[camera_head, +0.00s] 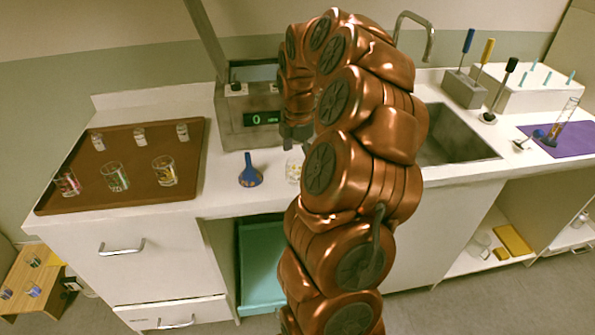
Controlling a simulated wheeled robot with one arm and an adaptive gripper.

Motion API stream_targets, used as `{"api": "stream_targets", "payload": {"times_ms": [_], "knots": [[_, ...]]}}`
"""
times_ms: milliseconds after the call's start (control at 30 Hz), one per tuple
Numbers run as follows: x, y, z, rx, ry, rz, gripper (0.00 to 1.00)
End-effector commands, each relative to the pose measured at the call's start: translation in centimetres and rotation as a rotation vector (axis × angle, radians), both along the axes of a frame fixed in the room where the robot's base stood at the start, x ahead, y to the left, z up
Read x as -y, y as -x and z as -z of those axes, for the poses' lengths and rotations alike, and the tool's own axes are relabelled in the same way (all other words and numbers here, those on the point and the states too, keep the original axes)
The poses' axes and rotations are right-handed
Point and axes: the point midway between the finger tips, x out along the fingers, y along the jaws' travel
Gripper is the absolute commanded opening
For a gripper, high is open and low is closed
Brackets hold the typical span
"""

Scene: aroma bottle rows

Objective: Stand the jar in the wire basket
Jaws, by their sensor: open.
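A small clear glass jar (292,170) with yellowish contents stands on the white counter, partly hidden behind my copper arm. My gripper (295,140) hangs over the counter just above and behind this jar in the picture. It is open, and I see nothing held in it. Its fingertips are small and dark here, and I cannot tell the exact gap to the jar. I cannot make out a wire basket; my arm hides part of the counter.
A grey device with a green display (262,118) is behind. To the right are a sink (455,135), a tool block (464,90) and a purple mat (575,140).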

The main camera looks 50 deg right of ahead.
Motion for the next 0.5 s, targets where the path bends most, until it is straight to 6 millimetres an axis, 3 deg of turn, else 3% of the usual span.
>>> {"api": "stream_targets", "payload": {"times_ms": [333,500], "knots": [[-0.1,-0.2,3.9,-0.005,-0.003,0.002,0.99],[0.0,-0.3,4.8,0.001,-0.001,0.002,0.99]]}}
